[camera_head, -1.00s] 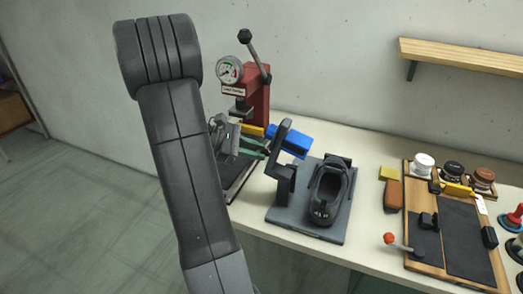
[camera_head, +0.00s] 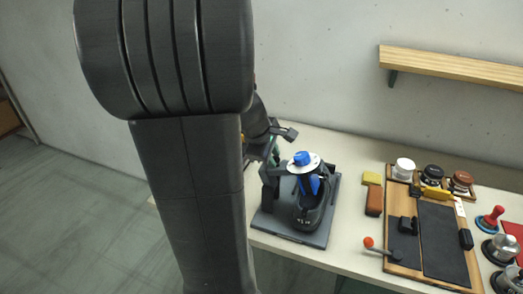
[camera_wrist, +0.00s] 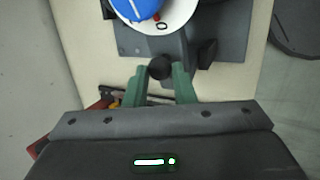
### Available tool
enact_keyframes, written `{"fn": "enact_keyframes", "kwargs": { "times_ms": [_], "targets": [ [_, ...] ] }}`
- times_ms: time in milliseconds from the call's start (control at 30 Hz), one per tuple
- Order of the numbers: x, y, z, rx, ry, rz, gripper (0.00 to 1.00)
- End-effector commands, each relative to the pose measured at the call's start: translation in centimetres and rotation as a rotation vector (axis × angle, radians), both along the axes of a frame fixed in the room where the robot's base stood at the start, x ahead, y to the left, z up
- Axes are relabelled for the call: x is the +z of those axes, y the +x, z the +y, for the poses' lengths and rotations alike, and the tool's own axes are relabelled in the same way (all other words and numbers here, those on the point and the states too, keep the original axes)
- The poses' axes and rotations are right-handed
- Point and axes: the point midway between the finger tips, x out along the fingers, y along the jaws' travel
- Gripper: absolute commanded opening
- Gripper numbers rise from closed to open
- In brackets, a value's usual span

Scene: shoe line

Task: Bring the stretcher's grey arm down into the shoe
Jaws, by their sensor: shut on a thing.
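The stretcher's grey base plate (camera_head: 265,224) lies on the table, with the black shoe (camera_head: 309,212) on it. The grey arm (camera_head: 272,173) lies lowered over the shoe. Its blue form (camera_head: 314,186) reaches into the shoe opening; how deep cannot be told. A white disc (camera_head: 296,167) and a blue knob (camera_head: 301,157) sit on top, also seen at the top of the wrist view. In the wrist view my gripper (camera_wrist: 160,74) has its green fingers shut on a black ball knob (camera_wrist: 160,66) beside the grey arm. My arm hides most of my gripper in the head view.
A wooden shelf (camera_head: 450,69) hangs on the wall above.

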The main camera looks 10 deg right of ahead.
Motion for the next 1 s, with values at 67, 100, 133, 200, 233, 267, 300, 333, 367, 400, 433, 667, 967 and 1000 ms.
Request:
{"fn": "enact_keyframes", "kwargs": {
  "times_ms": [67, 100, 133, 200, 233, 267, 300, 333, 367, 400, 433, 667, 967, 1000],
  "targets": [
    [0.3, -0.5, -0.9, -0.006, 0.053, -0.041, 0.00],
    [0.2, -0.7, -1.1, -0.007, 0.080, -0.058, 0.00],
    [0.2, -0.8, -1.3, -0.006, 0.099, -0.071, 0.00],
    [-0.1, -1.0, -1.6, -0.001, 0.093, -0.063, 0.00],
    [-0.2, -1.2, -1.8, -0.001, 0.092, -0.063, 0.00],
    [-0.2, -1.3, -1.9, 0.000, 0.092, -0.062, 0.00],
    [-0.3, -1.4, -2.1, 0.000, 0.091, -0.062, 0.00],
    [-0.4, -1.5, -2.3, 0.000, 0.091, -0.062, 0.00],
    [-0.5, -1.6, -2.4, -0.001, 0.090, -0.061, 0.00],
    [-0.6, -1.7, -2.6, 0.000, 0.090, -0.061, 0.00],
    [-0.6, -1.7, -2.7, 0.000, 0.090, -0.061, 0.00],
    [-0.9, -2.1, -3.2, 0.000, 0.089, -0.059, 0.00],
    [-1.1, -2.3, -3.3, -0.001, 0.090, -0.056, 0.00],
    [-1.1, -2.3, -3.3, -0.001, 0.089, -0.055, 0.00]
  ]
}}
